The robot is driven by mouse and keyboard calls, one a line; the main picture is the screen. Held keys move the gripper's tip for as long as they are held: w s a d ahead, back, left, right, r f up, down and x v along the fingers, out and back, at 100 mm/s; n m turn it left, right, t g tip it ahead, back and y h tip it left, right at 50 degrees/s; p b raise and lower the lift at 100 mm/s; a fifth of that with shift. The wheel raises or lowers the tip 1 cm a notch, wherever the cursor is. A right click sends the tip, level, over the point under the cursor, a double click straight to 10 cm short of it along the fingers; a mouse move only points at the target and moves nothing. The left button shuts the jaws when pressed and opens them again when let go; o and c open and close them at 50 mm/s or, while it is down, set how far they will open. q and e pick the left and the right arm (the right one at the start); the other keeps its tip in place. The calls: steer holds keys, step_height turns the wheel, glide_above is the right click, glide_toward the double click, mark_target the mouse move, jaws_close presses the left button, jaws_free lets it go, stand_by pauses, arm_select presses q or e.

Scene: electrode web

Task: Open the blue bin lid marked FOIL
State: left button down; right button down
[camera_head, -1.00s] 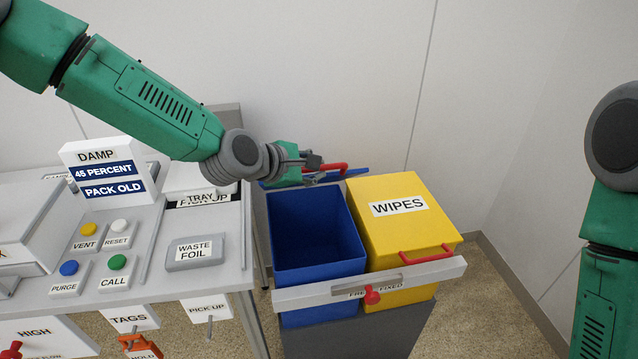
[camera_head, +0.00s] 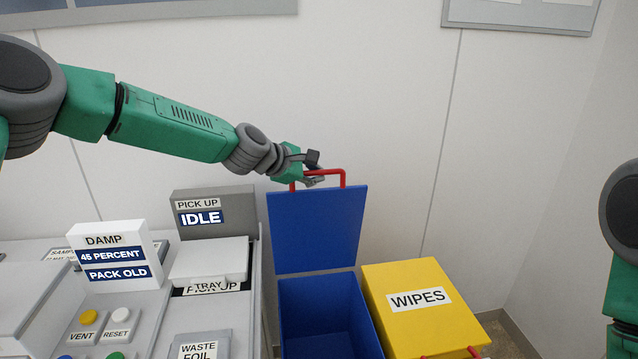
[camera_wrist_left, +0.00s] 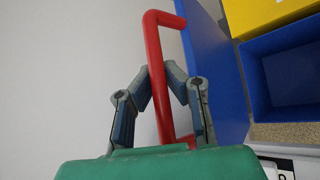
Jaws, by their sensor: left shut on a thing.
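The blue bin (camera_head: 325,318) stands open, its inside empty as far as I can see. Its blue lid (camera_head: 318,230) stands upright at the back of the bin, with a red handle (camera_head: 343,176) along its top edge. No FOIL marking shows on the lid face in view. My left gripper (camera_head: 316,178) is shut on the red handle. In the left wrist view the fingers close around the red handle (camera_wrist_left: 155,75), with the lid (camera_wrist_left: 215,70) to its right. My right gripper is out of view; only part of my right arm shows at the right edge.
A yellow bin marked WIPES (camera_head: 425,318) stands shut, right of the blue bin. A grey bench with a PICK UP display (camera_head: 212,212), a DAMP sign (camera_head: 113,256) and buttons is on the left. The wall is close behind the lid.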

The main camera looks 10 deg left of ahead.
arm_select(q)
steer(key=shift+w+a+r, duration=0.2)
steer(key=shift+w+r, duration=0.25)
steer(key=shift+w, duration=0.05)
steer(key=c, duration=1.8)
jaws_free()
steer(key=shift+c, duration=0.2)
steer(key=shift+s, duration=0.2)
steer(key=shift+f, duration=0.2)
steer(key=v, duration=1.2)
